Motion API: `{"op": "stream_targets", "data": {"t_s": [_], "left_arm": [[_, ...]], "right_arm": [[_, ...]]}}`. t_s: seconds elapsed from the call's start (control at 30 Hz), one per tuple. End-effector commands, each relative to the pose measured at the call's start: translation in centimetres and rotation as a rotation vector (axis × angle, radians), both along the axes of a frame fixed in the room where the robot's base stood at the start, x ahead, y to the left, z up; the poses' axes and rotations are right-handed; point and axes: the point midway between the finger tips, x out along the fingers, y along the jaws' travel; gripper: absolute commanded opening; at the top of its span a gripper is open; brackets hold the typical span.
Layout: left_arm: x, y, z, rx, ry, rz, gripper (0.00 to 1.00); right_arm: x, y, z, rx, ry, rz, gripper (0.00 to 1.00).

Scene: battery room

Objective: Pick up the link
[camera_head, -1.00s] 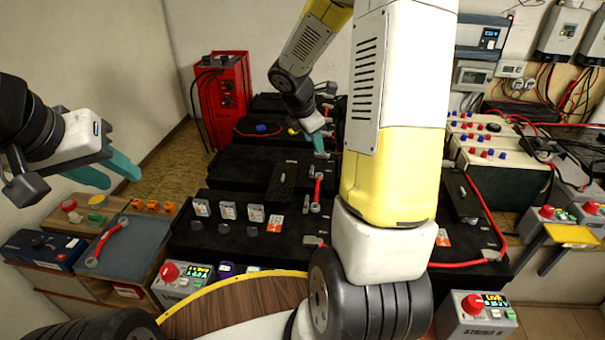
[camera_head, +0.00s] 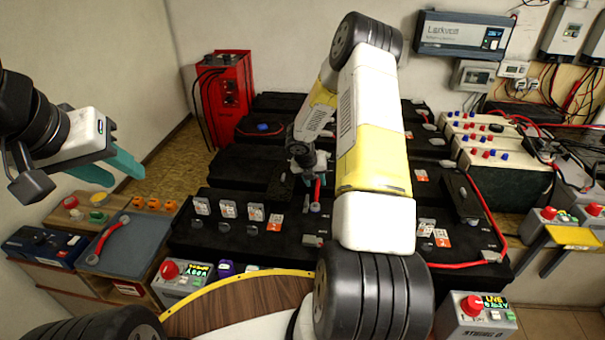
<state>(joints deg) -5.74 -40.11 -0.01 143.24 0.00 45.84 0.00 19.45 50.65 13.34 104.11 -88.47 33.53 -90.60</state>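A short red link (camera_head: 317,191) with a metal lug stands out on the black batteries in the middle, partly hidden by my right gripper. My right gripper (camera_head: 309,178) points down right at this link; its fingers are small and dark here, and I cannot tell whether they touch it. Another red link (camera_head: 107,240) with ring ends lies on the grey mat (camera_head: 145,245) at the left. My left gripper (camera_head: 110,170) is open and empty, held above and behind that mat, with its teal fingers apart.
Black batteries (camera_head: 225,168) fill the middle, with small tags and caps along the front row. A red charger cabinet (camera_head: 228,95) stands at the back left. Grey boxes with red knobs (camera_head: 180,283) stand in front. My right arm hides part of the batteries.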

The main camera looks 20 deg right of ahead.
Motion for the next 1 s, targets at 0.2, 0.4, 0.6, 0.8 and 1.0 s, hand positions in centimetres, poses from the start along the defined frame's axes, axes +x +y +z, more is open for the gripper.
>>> {"op": "stream_targets", "data": {"t_s": [0.2,0.4,0.6,0.8,1.0], "left_arm": [[0.0,0.0,0.0,0.0,0.0,0.0,0.36],[0.0,0.0,0.0,0.0,0.0,0.0,0.36],[0.0,0.0,0.0,0.0,0.0,0.0,0.36],[0.0,0.0,0.0,0.0,0.0,0.0,0.36],[0.0,0.0,0.0,0.0,0.0,0.0,0.36]], "right_arm": [[0.6,-1.0,-2.5,0.003,0.0,-0.003,0.39],[0.8,-1.1,-2.7,0.001,-0.001,-0.002,0.39],[0.7,-1.1,-2.7,0.001,0.0,-0.003,0.14],[0.7,-1.1,-2.7,0.001,0.0,-0.003,0.0],[0.8,-1.1,-2.6,0.001,-0.001,-0.003,0.0]]}}
